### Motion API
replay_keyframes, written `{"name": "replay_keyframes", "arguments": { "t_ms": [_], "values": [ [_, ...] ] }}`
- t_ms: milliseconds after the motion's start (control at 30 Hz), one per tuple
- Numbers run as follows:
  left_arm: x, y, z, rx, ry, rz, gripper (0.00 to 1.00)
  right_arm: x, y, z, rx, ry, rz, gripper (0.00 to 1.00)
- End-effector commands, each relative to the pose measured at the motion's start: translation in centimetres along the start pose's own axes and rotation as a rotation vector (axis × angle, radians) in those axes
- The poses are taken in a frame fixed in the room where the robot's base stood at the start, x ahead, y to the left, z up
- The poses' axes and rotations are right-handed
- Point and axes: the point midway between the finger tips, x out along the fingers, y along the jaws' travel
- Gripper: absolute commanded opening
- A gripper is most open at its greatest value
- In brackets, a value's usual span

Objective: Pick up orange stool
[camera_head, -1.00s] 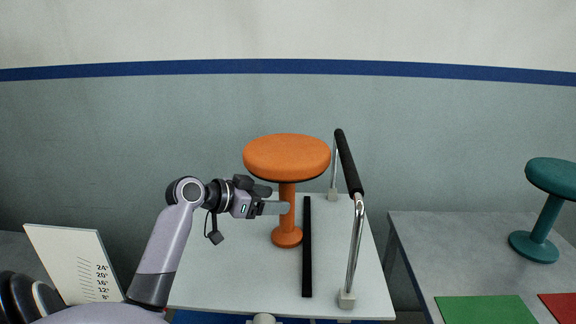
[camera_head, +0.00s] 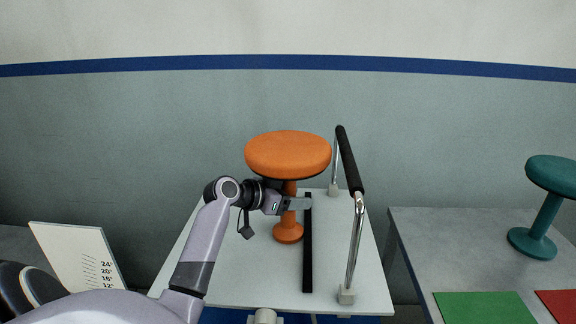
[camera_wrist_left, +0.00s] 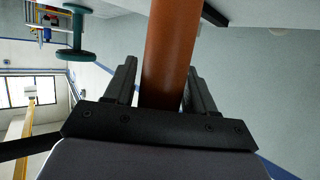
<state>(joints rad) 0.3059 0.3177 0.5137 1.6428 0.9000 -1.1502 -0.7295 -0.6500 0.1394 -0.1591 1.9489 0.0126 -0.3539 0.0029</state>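The orange stool (camera_head: 288,153) stands upright on a light table, with its round seat on top, a stem below and a small round foot. My left gripper (camera_head: 300,203) is at the stem under the seat, coming from the left. In the left wrist view the stem (camera_wrist_left: 170,50) stands between the two fingers. The fingers look open, with a visible gap on the left side of the stem. The far finger is partly hidden in the head view. My right gripper is not in view.
The light table (camera_head: 230,275) carries a black strip (camera_head: 308,250) and a metal rail with a black grip (camera_head: 348,160) just right of the stool. A teal stool (camera_head: 548,205) and green (camera_head: 485,308) and red mats are on the right table.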

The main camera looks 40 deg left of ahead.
Motion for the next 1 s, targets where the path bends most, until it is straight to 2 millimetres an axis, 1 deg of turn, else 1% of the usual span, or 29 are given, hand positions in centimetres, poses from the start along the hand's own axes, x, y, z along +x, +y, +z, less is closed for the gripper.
{"name": "replay_keyframes", "arguments": {
  "t_ms": [33,67,100,133,167,267,300,533,667,767,867,1000],
  "values": [
    [0.0,0.0,0.0,0.000,0.000,0.000,0.37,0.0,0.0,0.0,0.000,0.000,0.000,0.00],
    [0.0,0.0,0.0,0.000,0.000,0.000,0.27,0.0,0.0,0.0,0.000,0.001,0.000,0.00],
    [0.0,0.0,0.0,0.000,0.000,0.000,0.14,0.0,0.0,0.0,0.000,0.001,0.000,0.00],
    [0.0,0.0,0.0,0.000,0.000,0.000,0.04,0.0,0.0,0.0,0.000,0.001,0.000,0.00],
    [0.0,0.0,0.0,0.000,0.000,0.000,0.00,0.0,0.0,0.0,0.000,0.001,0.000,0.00],
    [0.0,0.0,0.0,0.000,0.000,0.000,0.00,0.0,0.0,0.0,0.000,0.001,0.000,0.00],
    [-0.2,-0.1,-0.5,0.003,0.011,-0.003,0.00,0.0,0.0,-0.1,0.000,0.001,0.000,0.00],
    [-0.2,-0.1,-0.6,0.003,0.011,-0.004,0.00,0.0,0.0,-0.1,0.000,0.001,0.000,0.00],
    [-0.6,-0.1,-1.5,0.006,0.013,-0.004,0.00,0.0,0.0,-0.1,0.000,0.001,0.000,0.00],
    [-1.2,-0.2,-2.9,0.009,0.015,-0.006,0.00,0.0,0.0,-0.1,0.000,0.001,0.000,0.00],
    [-2.0,-0.2,-4.8,0.010,0.015,-0.006,0.00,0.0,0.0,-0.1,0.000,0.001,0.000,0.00],
    [-3.4,-0.2,-8.1,0.011,0.016,-0.007,0.00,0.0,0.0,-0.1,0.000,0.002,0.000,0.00]
  ]
}}
